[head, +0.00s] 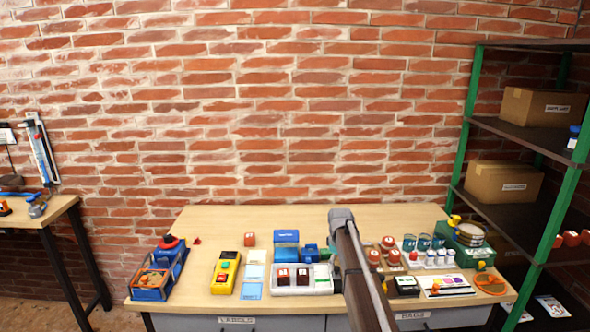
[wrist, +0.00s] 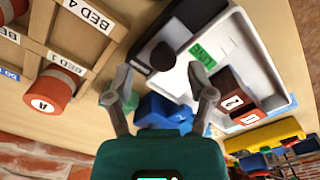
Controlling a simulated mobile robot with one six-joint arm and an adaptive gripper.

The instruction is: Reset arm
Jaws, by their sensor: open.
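My gripper (wrist: 160,72) shows in the wrist view with its two grey fingers spread apart. Nothing is held between them. Beyond the fingers lie blue items (wrist: 168,108) and the edge of a white tray (wrist: 287,62); I cannot tell the exact gap to them. In the head view my arm reaches from the bottom edge up over the workbench, right of the middle. The fingers cannot be made out there.
The workbench (head: 210,218) carries the white tray (head: 325,287), a yellow device (head: 225,272), a blue-and-red device (head: 152,281) and a green machine (head: 470,252). A rack (head: 522,205) with boxes stands right. A brick wall (head: 260,110) is behind; air above the bench looks clear.

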